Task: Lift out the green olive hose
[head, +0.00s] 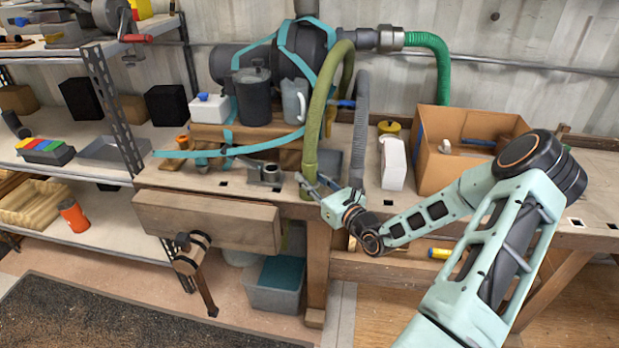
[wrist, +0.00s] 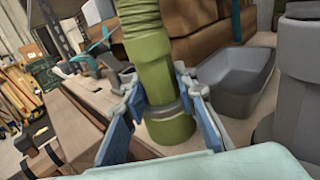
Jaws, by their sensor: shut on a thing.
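The olive green hose (head: 322,110) arches down from the dark tank at the back of the workbench. Its lower end is a smooth olive cuff with a grey ring. In the wrist view the hose (wrist: 147,57) stands nearly upright, with the ribbed part above the cuff. My gripper (head: 312,184) is at the cuff, low over the bench's front edge. In the wrist view its blue fingers (wrist: 157,112) are on either side of the cuff, shut on it around the ring. I cannot tell whether the cuff's lower end touches the bench.
A grey corrugated hose (head: 361,125) hangs just right of the olive one. A grey bin (wrist: 235,80) stands close behind my gripper. A cardboard box (head: 428,160) and a white bottle (head: 393,165) are to the right. A dark canister (head: 252,97) and a teal strap (head: 285,55) are left.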

